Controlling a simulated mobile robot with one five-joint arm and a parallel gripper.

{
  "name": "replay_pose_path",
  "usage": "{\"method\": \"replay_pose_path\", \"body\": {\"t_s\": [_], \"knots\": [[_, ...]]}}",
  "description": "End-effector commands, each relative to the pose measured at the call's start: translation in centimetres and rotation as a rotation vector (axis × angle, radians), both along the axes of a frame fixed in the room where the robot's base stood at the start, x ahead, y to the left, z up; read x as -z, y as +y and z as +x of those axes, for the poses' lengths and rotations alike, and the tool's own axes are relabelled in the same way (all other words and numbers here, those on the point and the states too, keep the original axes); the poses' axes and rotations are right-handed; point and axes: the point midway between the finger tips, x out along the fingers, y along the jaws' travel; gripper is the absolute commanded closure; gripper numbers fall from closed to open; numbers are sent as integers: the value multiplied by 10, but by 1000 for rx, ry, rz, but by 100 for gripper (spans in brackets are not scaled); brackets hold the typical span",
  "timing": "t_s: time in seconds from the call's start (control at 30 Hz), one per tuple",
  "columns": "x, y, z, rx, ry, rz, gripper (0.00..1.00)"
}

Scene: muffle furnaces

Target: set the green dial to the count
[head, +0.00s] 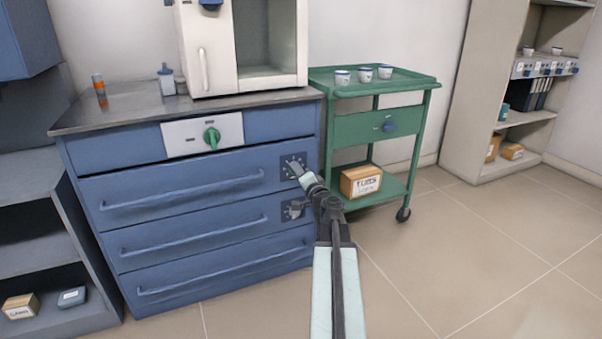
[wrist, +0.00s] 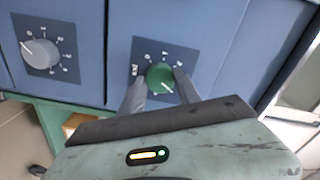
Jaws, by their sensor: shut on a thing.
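The green dial (wrist: 160,75) sits on a dark square plate with a ring of white marks, on the blue cabinet front. My gripper (wrist: 158,88) has one finger on each side of it and is shut on it. A pale line on the dial points to the lower right in the wrist view. In the head view my gripper (head: 299,170) is at the upper dark plate (head: 288,161) and covers the dial. Three white cups with blue rims (head: 364,75) stand on the green trolley (head: 430,82).
A grey dial (wrist: 40,53) is on the neighbouring plate. Another green knob (head: 211,138) is on a white panel above the drawers. A white furnace (head: 204,55) stands on the worktop (head: 125,112). A shelf unit (head: 470,110) with more cups is at right. The floor (head: 470,240) is clear.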

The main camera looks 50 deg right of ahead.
Motion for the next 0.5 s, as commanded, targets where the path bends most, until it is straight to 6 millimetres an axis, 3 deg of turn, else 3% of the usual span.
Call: {"method": "replay_pose_path", "body": {"t_s": [0.5], "knots": [[1, -5, -3, 12, 155, -376, 100]]}}
